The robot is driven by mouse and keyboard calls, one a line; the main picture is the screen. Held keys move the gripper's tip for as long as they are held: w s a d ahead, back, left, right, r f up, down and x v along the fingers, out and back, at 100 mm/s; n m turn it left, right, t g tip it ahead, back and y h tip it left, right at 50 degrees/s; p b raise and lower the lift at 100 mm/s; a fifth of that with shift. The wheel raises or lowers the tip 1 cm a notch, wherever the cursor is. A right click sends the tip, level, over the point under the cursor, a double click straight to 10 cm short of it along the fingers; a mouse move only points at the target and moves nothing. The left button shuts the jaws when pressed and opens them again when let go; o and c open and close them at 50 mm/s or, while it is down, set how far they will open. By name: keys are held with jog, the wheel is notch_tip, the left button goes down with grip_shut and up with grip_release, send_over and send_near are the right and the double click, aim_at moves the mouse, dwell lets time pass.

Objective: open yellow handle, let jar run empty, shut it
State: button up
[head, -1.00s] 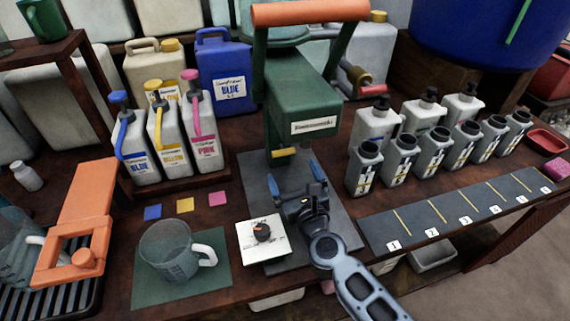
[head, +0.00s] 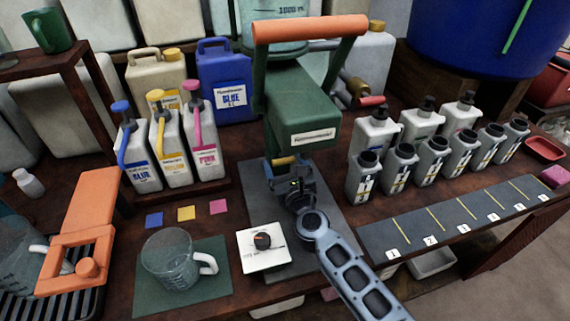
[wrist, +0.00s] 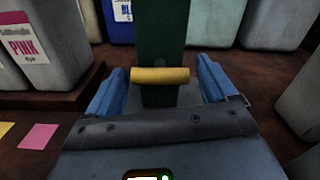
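The yellow handle (head: 284,160) is a short horizontal bar low on the front of the green machine (head: 302,108). In the wrist view the yellow handle (wrist: 160,75) lies between the blue fingertips of my gripper (wrist: 160,78). A gap shows on each side, so the fingers are open and not closed on it. In the head view my gripper (head: 292,172) is just below the machine's body, in front of its column. A clear jar marked 1000 ml (head: 275,32) sits on top of the machine, cut off by the frame; its contents are unclear.
A clear measuring jug (head: 172,262) stands on a green mat (head: 205,295) at the front left. A white dial plate (head: 262,256) is beside the gripper. Pump bottles (head: 170,155) stand left; several grey bottles (head: 432,158) stand right. An orange lever (head: 310,28) crosses above the machine.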

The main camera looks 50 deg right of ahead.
jog(key=c, duration=0.6)
jog(key=shift+n, duration=0.3)
jog(key=n+p, duration=0.1)
jog(key=n, duration=0.1)
jog(key=shift+n, duration=0.4)
jog(key=n+p, duration=0.2)
jog(key=n, duration=0.2)
jog(key=shift+a+n, duration=0.1)
jog(key=shift+n, duration=0.2)
jog(key=n+p, duration=0.2)
jog(key=n, duration=0.2)
jog(key=shift+n+p, duration=0.45)
jog(key=shift+n, duration=0.95)
jog(key=shift+f+n, duration=0.1)
jog(key=shift+n, duration=0.2)
